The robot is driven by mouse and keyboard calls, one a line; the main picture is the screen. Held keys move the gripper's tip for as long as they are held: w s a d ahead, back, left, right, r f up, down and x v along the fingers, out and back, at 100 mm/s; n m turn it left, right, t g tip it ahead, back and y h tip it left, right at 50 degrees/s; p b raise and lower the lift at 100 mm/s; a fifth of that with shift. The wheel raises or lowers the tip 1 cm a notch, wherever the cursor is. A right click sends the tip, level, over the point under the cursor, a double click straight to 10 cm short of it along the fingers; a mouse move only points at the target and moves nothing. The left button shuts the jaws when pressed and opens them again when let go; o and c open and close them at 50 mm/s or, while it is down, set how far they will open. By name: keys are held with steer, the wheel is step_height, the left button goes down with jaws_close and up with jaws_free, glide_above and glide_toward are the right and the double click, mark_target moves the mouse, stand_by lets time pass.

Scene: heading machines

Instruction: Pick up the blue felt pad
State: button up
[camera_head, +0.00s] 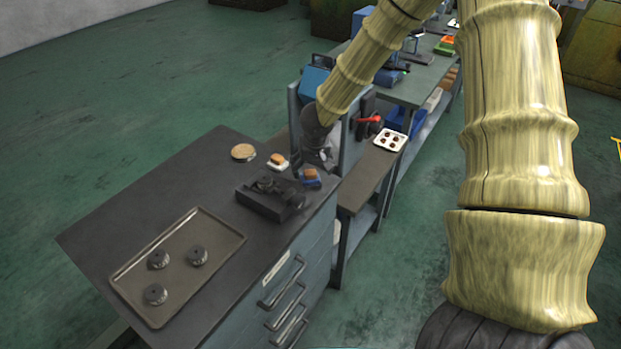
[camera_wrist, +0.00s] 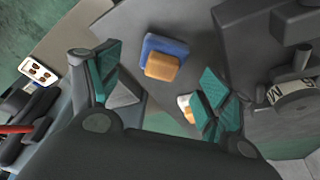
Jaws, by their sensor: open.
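The blue felt pad (camera_head: 314,184) lies on the dark worktop near its right edge, with an orange-brown block (camera_head: 310,173) on top. In the wrist view the blue pad (camera_wrist: 174,45) shows beyond the fingertips, and the block (camera_wrist: 162,66) covers part of it. My gripper (camera_wrist: 160,88) is open, with its teal-padded fingers spread apart and nothing seen held between them. In the head view my gripper (camera_head: 318,152) is above and just behind the pad; its fingertips are hard to make out there.
A dark fixture (camera_head: 265,202) stands close left of the pad. A white pad with a brownish block (camera_head: 277,162) and a round tan disc (camera_head: 243,152) lie behind. A tray (camera_head: 218,262) with three dark round parts is at the front left. A lower bench (camera_head: 362,185) adjoins on the right.

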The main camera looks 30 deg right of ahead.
mark_target(310, 172)
steer(key=shift+x, duration=1.95)
steer(key=shift+w+a, duration=0.1)
steer(key=c, duration=1.1)
steer(key=shift+r, duration=0.1)
step_height(310, 172, up, 10)
steer(key=shift+f+p, duration=0.1)
steer(key=shift+p, duration=0.25)
steer(key=shift+o, duration=1)
steer(key=shift+c, duration=0.5)
